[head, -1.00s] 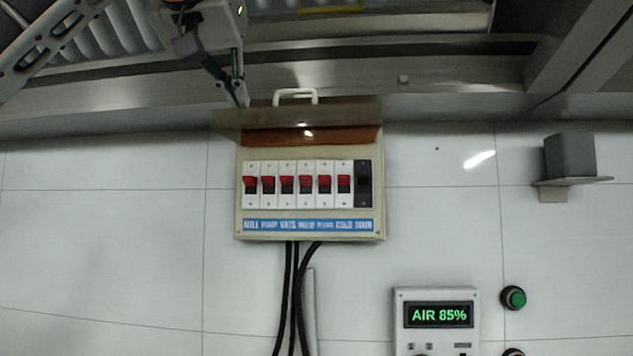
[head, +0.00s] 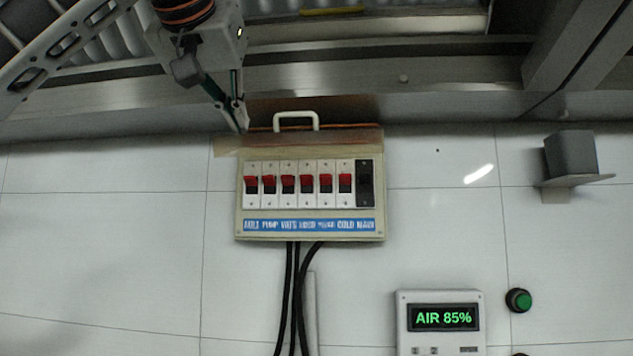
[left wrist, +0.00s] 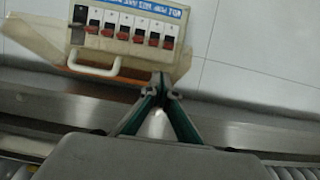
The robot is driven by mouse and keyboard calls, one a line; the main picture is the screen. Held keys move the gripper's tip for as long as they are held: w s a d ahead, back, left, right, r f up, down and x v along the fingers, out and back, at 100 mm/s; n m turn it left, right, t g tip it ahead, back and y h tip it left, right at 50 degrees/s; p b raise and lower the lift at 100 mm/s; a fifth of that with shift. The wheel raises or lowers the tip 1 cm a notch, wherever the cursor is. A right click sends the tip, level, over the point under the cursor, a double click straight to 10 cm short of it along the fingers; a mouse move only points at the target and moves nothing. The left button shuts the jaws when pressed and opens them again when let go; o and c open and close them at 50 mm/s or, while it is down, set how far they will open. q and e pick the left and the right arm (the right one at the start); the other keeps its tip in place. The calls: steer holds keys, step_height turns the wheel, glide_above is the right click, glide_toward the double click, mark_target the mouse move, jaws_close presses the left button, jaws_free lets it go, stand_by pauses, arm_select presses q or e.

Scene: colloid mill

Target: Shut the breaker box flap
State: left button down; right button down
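The breaker box (head: 310,222) is a cream panel on the white wall with a row of red-and-black switches. Its brown, see-through flap (head: 345,140) is open at the top, jutting out, with a white handle (head: 296,116) on it. The switches are uncovered. In the left wrist view the flap (left wrist: 40,38) and handle (left wrist: 95,69) appear upside down, beside the box. My left gripper (head: 241,126) is at the flap's upper left, its fingertips together and holding nothing. Its tips (left wrist: 162,90) lie close to the flap; contact is unclear. My right gripper is not in view.
Black cables (head: 290,290) run down from the box. An AIR 85% display (head: 442,318) and a green button (head: 518,300) are at lower right. A grey block on a bracket (head: 570,160) juts from the right wall. A metal ledge (head: 420,75) crosses above the box.

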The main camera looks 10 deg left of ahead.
arm_select(q)
steer(key=shift+w+f+b, duration=0.15)
steer(key=shift+f+b, duration=0.5)
steer(key=shift+f, duration=0.55)
steer(key=shift+r, duration=0.15)
steer(key=s+p, duration=0.1)
steer(key=s, duration=0.9)
